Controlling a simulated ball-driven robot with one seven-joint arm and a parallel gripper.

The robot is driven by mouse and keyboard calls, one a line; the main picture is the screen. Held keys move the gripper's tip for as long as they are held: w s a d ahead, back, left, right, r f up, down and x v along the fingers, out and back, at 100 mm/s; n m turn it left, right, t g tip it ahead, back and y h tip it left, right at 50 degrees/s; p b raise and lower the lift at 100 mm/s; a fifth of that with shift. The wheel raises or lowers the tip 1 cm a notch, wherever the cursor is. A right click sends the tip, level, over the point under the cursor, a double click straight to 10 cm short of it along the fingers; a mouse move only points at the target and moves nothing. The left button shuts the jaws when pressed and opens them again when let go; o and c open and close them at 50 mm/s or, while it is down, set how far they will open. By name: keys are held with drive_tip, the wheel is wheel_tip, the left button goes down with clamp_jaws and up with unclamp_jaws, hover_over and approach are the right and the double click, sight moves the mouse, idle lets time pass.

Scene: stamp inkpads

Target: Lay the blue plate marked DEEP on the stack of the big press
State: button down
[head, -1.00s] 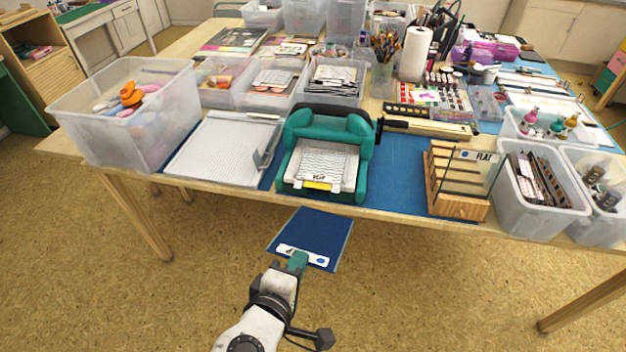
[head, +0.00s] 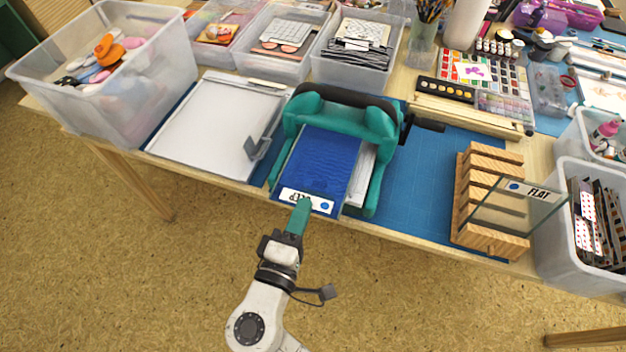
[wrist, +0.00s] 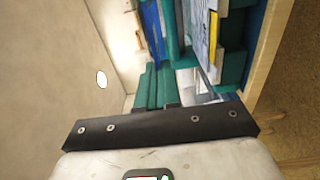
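The blue plate (head: 322,160), with a white label reading DEEP at its near edge, is held by my gripper (head: 302,207), whose teal fingers are shut on that labelled edge. The plate is over the open bed of the big teal press (head: 383,145), shifted left and slightly turned, so a strip of the pale stack (head: 362,176) shows on its right. In the wrist view the plate (wrist: 152,35) appears nearly edge-on, apart from the stack (wrist: 210,45) with its yellow strip. The plate hides most of the stack in the head view.
A grey-white tray platform (head: 210,125) stands left of the press. A wooden rack (head: 462,195) holding a clear FLAT plate (head: 485,210) stands right. The press's black handle (head: 428,124) sticks out right. Blue mat (head: 425,175) is bare between press and rack.

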drive_tip(key=shift+w+d, duration=0.1)
drive_tip(key=shift+w, duration=0.25)
drive_tip(key=shift+d, duration=0.1)
drive_tip(key=shift+f+b, duration=0.75)
drive_tip(key=shift+b, duration=0.2)
drive_tip(key=shift+f+b, duration=0.2)
drive_tip(key=shift+b, duration=0.15)
drive_tip(key=shift+w+d+f+b, duration=0.2)
drive_tip(key=shift+w+f+b, duration=0.35)
drive_tip(key=shift+f+b, duration=0.15)
drive_tip(key=shift+w+d+f+b, duration=0.2)
drive_tip(key=shift+w+f+b, duration=0.35)
drive_tip(key=shift+b, duration=0.2)
